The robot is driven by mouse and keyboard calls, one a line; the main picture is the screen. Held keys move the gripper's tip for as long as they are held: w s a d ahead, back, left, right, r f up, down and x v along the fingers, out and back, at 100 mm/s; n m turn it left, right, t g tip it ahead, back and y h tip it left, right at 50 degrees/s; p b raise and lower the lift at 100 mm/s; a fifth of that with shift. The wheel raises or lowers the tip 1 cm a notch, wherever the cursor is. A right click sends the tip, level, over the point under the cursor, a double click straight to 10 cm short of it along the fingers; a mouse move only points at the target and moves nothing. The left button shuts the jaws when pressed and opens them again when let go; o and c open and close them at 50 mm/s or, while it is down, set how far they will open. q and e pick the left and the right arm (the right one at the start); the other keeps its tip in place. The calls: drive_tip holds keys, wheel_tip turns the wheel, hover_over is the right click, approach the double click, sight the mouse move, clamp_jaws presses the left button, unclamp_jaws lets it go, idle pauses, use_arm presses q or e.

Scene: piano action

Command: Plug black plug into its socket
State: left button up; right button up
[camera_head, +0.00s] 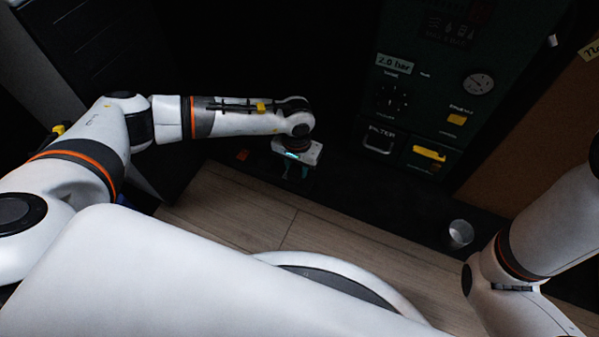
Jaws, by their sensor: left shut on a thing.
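My left gripper (293,175) points down over the dark ledge, left of the green control panel. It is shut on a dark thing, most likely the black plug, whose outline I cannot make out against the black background. My left arm reaches across from the left above it. No socket can be picked out for certain; the area around the gripper is very dark. My right arm comes in at the lower right, and its gripper is out of view.
The dark green panel (400,110) carries a "2.0 bar" label (395,64), a round gauge (478,84) and a yellow handle (429,153). A silver cup (461,233) stands on the dark ledge at the right. A small orange mark (243,155) lies left of the gripper. Wooden floor (250,215) shows below.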

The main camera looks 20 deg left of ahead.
use_arm(q)
drive_tip(key=shift+w+a+b, duration=0.5)
drive_tip(key=shift+w+a, duration=0.5)
drive_tip(key=shift+w, duration=0.05)
drive_tip(key=shift+f+b, duration=1)
drive_tip(key=shift+f, duration=0.5)
idle(2.5)
drive_tip(key=o, duration=1)
wheel_tip(320, 180, up, 12)
drive_tip(key=p, duration=0.7)
drive_tip(key=shift+p, duration=0.4)
